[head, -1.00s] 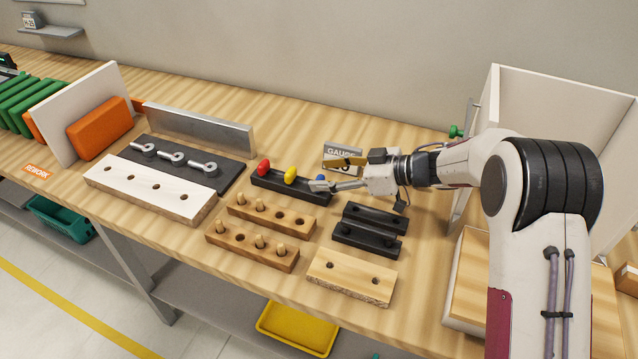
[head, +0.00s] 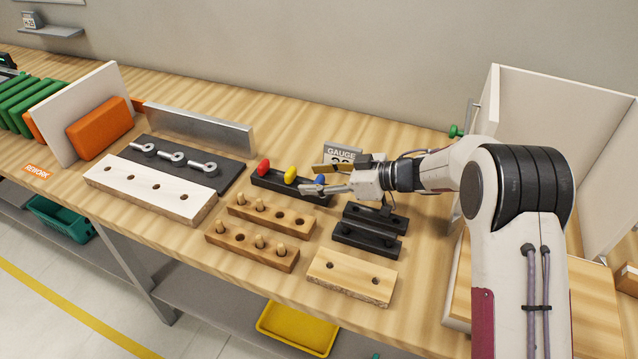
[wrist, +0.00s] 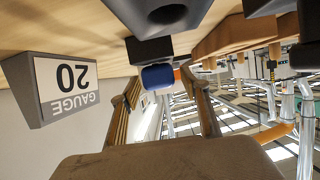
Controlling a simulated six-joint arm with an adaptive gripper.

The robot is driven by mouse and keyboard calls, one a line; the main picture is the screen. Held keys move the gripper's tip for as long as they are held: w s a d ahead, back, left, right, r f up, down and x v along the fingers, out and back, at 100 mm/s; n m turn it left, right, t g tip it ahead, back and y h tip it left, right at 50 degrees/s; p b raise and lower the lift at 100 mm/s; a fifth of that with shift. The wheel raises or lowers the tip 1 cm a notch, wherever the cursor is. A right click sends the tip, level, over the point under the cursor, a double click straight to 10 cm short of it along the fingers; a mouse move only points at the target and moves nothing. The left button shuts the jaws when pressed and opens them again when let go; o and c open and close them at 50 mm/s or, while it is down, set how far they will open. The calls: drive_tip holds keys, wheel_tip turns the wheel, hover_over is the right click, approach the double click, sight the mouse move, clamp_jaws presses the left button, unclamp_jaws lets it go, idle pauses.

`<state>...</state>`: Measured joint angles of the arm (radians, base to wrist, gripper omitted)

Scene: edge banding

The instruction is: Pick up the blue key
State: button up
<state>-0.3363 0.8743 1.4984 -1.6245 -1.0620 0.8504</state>
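The blue key (head: 319,180) stands at the right end of a black rack (head: 264,181), beside a yellow key (head: 291,174) and a red key (head: 263,167). My gripper (head: 312,182) reaches in from the right with its fingers spread on either side of the blue key. In the wrist view the blue key (wrist: 158,77) shows between the tips of my gripper (wrist: 161,82), with gaps on both sides. The fingers look open and empty. The key's lower part is partly hidden by the near finger in the head view.
A grey gauge block (head: 342,152) stands just behind my gripper; it is close on the left in the wrist view (wrist: 66,85). Black blocks (head: 367,239) and wooden peg racks (head: 252,246) lie in front.

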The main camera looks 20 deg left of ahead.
sight(316, 180)
drive_tip(key=c, duration=0.8)
drive_tip(key=shift+r, duration=0.2)
wheel_tip(316, 180, up, 7)
drive_tip(key=shift+s+f, duration=0.15)
drive_tip(key=shift+s, duration=0.25)
drive_tip(key=s, duration=1.7)
drive_tip(key=shift+s, duration=0.1)
